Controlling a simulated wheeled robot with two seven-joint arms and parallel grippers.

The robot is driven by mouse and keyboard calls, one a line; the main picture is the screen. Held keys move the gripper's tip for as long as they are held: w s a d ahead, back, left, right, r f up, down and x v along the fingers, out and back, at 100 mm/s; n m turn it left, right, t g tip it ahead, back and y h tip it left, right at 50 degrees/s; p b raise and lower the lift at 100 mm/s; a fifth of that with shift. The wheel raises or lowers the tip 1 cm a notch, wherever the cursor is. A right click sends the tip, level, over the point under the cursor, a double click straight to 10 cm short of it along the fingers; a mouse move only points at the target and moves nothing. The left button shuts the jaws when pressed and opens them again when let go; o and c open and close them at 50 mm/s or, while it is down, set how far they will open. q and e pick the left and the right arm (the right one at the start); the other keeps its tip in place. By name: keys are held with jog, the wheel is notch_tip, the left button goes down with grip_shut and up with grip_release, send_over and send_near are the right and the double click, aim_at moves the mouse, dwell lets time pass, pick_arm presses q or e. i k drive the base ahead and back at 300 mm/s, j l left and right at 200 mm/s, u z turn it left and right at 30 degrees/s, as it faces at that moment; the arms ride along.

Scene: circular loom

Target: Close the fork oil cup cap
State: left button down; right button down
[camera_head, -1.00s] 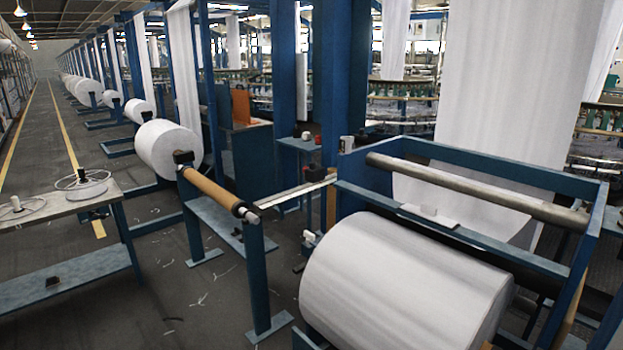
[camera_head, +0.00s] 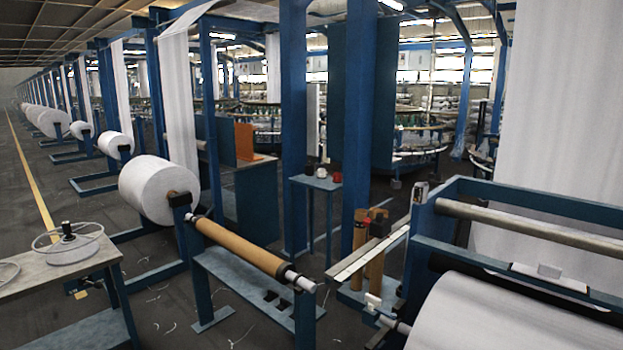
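I cannot pick out a fork oil cup or its cap with certainty. Small dark, pale and red items (camera_head: 321,173) stand on top of a narrow blue stand (camera_head: 313,184) in the middle distance. They are too small to tell what they are. Neither of my grippers is in view.
A large white fabric roll (camera_head: 475,318) in a blue frame (camera_head: 530,205) fills the lower right. A brown tube (camera_head: 238,246) lies across blue stands ahead. A grey table (camera_head: 60,262) with wire reels is at left. White rolls (camera_head: 158,187) line the aisle; dark floor (camera_head: 170,310) shows between.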

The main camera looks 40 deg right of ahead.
aim_at(437, 180)
jog(key=i+j, duration=0.1)
jog(key=i, duration=0.4)
jog(key=i+z, duration=0.15)
jog(key=i, duration=0.35)
jog(key=i+z, duration=0.25)
jog(key=z, duration=0.2)
jog(key=i+j+z, duration=0.1)
jog(key=z, duration=0.3)
jog(key=i+j+z, duration=0.2)
jog(key=z, duration=0.25)
jog(key=i, duration=0.15)
